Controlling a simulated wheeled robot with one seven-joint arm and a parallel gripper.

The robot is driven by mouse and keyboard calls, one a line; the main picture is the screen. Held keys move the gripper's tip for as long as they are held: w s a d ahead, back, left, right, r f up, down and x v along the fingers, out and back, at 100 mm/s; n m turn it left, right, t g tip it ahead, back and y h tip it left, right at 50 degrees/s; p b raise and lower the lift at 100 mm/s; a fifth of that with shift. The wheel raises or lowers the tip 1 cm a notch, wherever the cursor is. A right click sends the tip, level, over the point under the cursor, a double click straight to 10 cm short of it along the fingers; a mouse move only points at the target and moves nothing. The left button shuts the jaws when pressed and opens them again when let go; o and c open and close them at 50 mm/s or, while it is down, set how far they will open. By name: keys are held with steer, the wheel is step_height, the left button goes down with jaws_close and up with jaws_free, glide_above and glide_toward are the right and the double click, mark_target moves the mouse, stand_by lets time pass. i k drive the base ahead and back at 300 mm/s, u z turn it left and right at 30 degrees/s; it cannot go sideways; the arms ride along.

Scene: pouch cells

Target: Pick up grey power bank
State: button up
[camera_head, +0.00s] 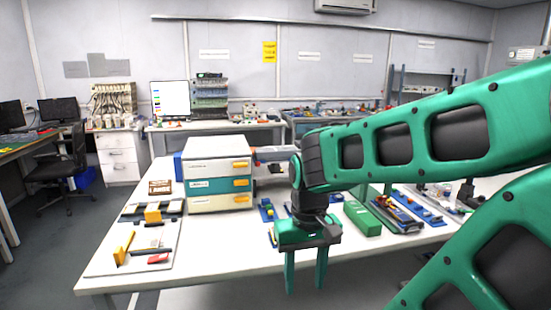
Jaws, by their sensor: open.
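My green gripper (305,291) hangs pointing down, its two fingers apart and nothing between them. It is in front of the white table's front edge (215,274). I cannot pick out a grey power bank with certainty; the items on the table are small, and my arm hides part of the table top. A light board (110,262) at the table's left holds yellow blocks (123,248), a small red item (158,258) and some dark and grey pieces too small to name.
A stack of drawer-like boxes (217,170) stands at the back left of the table. Small blue parts (267,209), a long green box (362,217) and a tray of parts (397,216) lie to the right. The table's front middle looks clear. A chair (58,165) stands at left.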

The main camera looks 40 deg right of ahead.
mark_target(281, 153)
steer(key=z, duration=1.25)
steer(key=i, duration=0.95)
steer(key=u, duration=0.75)
